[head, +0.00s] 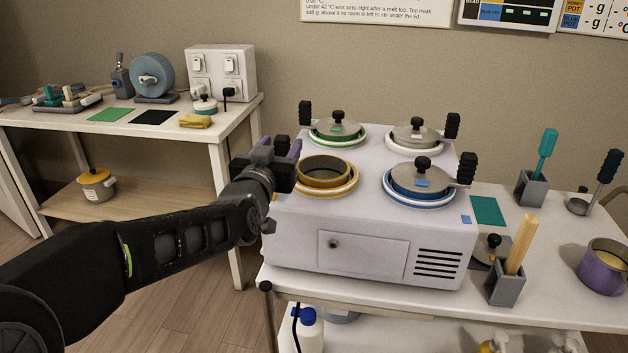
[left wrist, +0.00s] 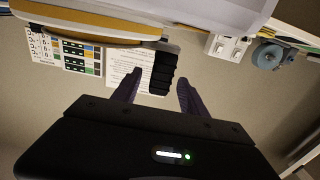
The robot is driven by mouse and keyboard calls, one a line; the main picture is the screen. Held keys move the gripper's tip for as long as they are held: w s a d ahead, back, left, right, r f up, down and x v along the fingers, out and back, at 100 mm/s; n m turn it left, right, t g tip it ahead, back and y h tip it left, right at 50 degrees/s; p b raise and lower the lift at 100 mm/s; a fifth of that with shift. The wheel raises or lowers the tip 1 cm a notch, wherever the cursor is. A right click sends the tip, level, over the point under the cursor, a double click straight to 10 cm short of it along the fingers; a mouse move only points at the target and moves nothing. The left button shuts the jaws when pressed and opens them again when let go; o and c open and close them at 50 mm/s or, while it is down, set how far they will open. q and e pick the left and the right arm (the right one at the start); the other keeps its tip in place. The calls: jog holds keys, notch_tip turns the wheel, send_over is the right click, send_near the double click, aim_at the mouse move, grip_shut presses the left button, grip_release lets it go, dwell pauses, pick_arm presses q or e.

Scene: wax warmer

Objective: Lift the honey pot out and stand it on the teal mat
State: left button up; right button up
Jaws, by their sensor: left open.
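The honey pot (head: 324,171) sits lidless in the front-left well of the white warmer (head: 365,235), inside a yellow ring. Its yellow rim shows upside down at the top of the left wrist view (left wrist: 95,22). My left gripper (head: 281,150) is at the pot's left side, partly hiding its handle. In the left wrist view the open purple fingers (left wrist: 158,77) have the black ribbed handle (left wrist: 162,74) between them, with gaps visible on both sides. The teal mat (head: 487,211) lies bare on the table right of the warmer. My right gripper is out of view.
Three lidded pots fill the other wells; the blue one (head: 420,181) is right of the honey pot. A grey lid (head: 490,250), a block holding a wooden stick (head: 506,288), a teal-spatula holder (head: 531,188) and a purple pot (head: 604,268) stand around the mat.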

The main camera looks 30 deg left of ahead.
pick_arm(q)
jog(key=shift+w+a, duration=0.25)
jog(key=shift+w, duration=0.45)
grip_shut()
dwell(0.4)
dwell(0.9)
